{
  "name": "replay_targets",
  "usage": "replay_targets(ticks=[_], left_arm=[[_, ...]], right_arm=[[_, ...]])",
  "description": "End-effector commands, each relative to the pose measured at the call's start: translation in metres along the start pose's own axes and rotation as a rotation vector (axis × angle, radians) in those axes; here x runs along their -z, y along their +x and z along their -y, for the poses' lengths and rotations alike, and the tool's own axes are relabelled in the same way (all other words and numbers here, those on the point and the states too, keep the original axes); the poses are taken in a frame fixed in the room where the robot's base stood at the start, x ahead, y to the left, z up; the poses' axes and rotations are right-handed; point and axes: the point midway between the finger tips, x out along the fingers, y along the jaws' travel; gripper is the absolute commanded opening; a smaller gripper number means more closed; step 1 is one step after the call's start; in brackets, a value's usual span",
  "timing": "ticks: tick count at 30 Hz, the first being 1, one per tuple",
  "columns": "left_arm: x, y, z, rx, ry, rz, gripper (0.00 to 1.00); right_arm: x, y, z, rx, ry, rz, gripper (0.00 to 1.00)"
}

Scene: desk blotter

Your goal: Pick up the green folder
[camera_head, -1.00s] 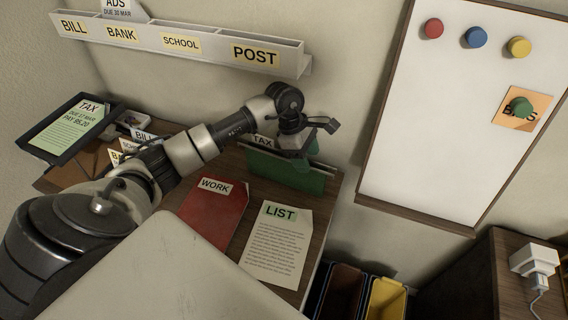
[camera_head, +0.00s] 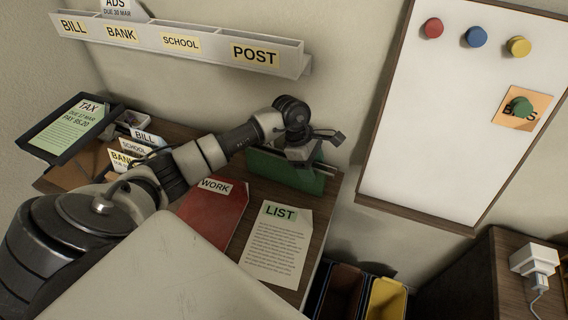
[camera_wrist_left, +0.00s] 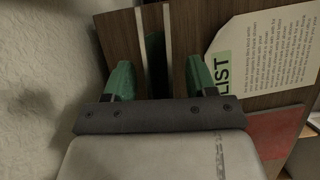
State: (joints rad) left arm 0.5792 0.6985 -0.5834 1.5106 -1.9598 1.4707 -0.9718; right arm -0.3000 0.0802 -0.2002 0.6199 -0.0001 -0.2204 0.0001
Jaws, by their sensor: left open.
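The green folder (camera_head: 270,168) stands upright at the back right of the desk, against the wall side. My left gripper (camera_head: 305,163) is at its top edge near the right end, and my arm covers part of it. In the left wrist view, the left gripper (camera_wrist_left: 159,78) is open, with one green finger on each side of the folder's narrow top (camera_wrist_left: 155,55). Gaps show between the fingers and the folder's pale edges. The fingertips are hidden in the head view. My right gripper is not in view.
A red WORK folder (camera_head: 222,212) and a LIST sheet (camera_head: 275,250) lie in front. A label shelf (camera_head: 180,45) hangs on the wall above. A whiteboard (camera_head: 440,120) is at right. Bins (camera_head: 385,298) stand below the desk's right edge.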

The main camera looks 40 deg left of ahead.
Motion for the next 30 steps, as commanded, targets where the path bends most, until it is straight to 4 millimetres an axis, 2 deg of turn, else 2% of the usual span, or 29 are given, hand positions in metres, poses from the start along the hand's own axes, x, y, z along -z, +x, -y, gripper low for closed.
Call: replay_targets(ticks=[15,24,25,30], left_arm=[[0.0008,0.0018,-0.0001,-0.001,0.0,0.0,0.56],[0.0009,0.0017,-0.0002,-0.001,0.0,0.0,0.1],[0.0009,0.0018,-0.0002,-0.001,0.0,0.0,0.07],[0.0009,0.0016,-0.0003,-0.001,0.0,0.0,0.07]], right_arm=[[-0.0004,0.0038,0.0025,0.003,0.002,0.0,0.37],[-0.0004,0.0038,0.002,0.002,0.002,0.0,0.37],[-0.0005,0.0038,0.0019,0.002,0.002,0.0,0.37],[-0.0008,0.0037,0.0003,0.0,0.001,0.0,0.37]])
